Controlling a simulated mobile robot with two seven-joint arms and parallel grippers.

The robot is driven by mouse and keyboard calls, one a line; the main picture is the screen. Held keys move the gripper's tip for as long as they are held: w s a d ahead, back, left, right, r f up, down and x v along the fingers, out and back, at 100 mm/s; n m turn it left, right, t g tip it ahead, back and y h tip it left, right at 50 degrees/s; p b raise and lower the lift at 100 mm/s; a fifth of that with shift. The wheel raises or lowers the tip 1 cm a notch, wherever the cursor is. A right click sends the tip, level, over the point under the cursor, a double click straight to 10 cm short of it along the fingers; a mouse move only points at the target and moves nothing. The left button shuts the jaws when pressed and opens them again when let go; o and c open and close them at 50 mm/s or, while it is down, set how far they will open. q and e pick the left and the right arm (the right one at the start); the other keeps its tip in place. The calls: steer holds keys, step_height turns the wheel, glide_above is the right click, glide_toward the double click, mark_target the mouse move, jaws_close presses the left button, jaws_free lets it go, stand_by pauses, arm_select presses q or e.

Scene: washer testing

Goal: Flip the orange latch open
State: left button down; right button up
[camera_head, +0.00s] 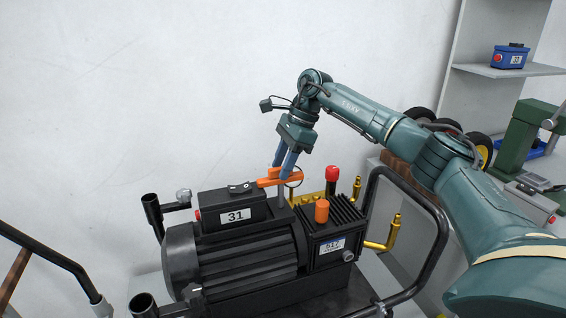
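The orange latch (268,183) sits on top of the black washer motor unit (245,262), beside the box labelled 31. It lies roughly level, pointing to the right. My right gripper (283,170) points down from above, with its blue fingers at the latch's right part. The fingers overlap in this view, so I cannot tell how far apart they are or whether they grip the latch. My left gripper is not in view.
A red knob (332,174) and an orange cap (322,211) stand close right of the latch. Brass fittings (392,232) and a black tube frame (440,235) are further right. A shelf with a blue device (510,57) is at back right. The upper left is bare wall.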

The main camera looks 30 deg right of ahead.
steer(key=shift+c, duration=0.6)
jaws_close()
steer(key=shift+m, duration=0.4)
steer(key=m, duration=0.1)
steer(key=m+t, duration=0.1)
steer(key=m, duration=0.1)
steer(key=shift+s+m+t+h, duration=0.15)
steer(key=shift+m+t+h, duration=0.15)
steer(key=m+t+h, duration=0.1)
steer(key=m, duration=0.3)
steer(key=shift+a+m, duration=0.15)
steer(key=shift+m, duration=0.15)
steer(key=m+t+h+b, duration=0.1)
steer(key=m+h, duration=0.1)
steer(key=m, duration=0.2)
steer(key=shift+a, duration=0.15)
steer(key=m+h, duration=0.1)
steer(key=m, duration=0.4)
steer(key=shift+h+b, duration=0.4)
